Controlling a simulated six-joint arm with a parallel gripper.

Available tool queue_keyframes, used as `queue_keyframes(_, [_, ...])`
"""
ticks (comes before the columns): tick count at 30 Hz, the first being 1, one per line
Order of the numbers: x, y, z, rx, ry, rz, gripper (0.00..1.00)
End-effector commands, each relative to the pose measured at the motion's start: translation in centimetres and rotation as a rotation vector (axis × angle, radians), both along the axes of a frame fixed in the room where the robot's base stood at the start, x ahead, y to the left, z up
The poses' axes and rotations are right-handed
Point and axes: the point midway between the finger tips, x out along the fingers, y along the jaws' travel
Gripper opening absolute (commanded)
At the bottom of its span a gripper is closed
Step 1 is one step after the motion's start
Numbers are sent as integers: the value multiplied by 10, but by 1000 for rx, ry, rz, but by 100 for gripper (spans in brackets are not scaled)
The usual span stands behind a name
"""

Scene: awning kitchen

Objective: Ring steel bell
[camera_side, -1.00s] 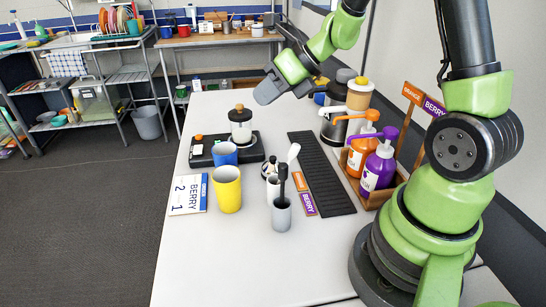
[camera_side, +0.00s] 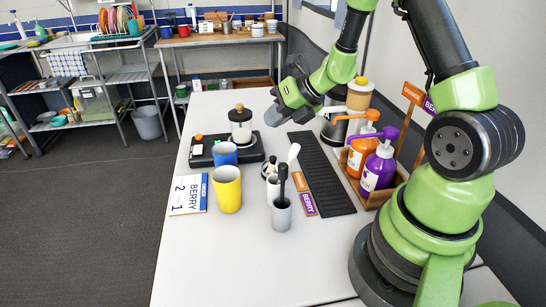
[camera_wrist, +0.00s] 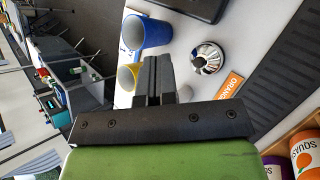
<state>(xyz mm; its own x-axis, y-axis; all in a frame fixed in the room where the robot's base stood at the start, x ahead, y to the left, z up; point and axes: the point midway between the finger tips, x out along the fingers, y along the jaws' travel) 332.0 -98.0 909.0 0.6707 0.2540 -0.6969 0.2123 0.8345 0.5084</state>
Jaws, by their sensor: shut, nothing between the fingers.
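The steel bell (camera_side: 269,169) is small and stands on the table just right of the blue cup (camera_side: 224,154), partly hidden by the grey cups in front of it. In the wrist view the bell (camera_wrist: 207,58) shows as a round silver dome with a small top, right of my fingers and apart from them. My gripper (camera_side: 275,114) is in the air over the far part of the table, above and behind the bell. In the wrist view its fingers (camera_wrist: 153,80) are together and empty.
A yellow cup (camera_side: 227,190) and a grey cup holding a dark utensil (camera_side: 282,214) stand nearby. A black drip mat (camera_side: 320,172) lies right of the bell. Orange and purple pump bottles (camera_side: 379,167) stand in a wooden tray. A glass press (camera_side: 240,122) stands behind the cups.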

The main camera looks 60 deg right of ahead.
Motion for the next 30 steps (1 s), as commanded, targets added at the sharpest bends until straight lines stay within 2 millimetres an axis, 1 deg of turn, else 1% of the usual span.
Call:
queue_keyframes(1, [-1,0,-9,4,5,-1,0])
queue_keyframes(6, [-1,0,-33,1,4,0,0])
queue_keyframes(12, [0,0,-54,2,1,1,0])
queue_keyframes(18, [0,0,-62,-2,-1,2,0])
queue_keyframes(30, [0,0,-62,-2,-2,2,0])
